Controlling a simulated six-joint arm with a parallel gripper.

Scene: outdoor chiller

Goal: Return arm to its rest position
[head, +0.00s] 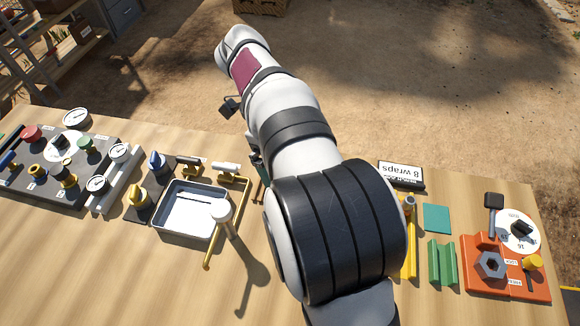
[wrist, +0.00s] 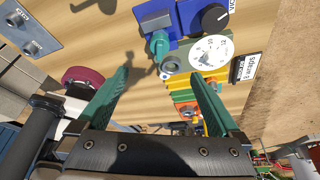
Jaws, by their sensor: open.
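My gripper (wrist: 160,74) shows in the wrist view as two green fingers spread apart, with nothing held between them. Beyond the fingers are the wooden table and a round white dial (wrist: 211,53) beside a blue block with a black knob (wrist: 214,17). In the head view my white and black arm rises over the middle of the table and bends at the far side. It hides most of my gripper and part of the table there.
In the head view, a gauge panel (head: 40,187) stands at left, a metal tray (head: 190,226) and yellow pipe (head: 212,250) left of my arm. An orange panel (head: 515,283), green block (head: 441,262) and "8 wraps" sign (head: 401,175) lie right. The front left tabletop is clear.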

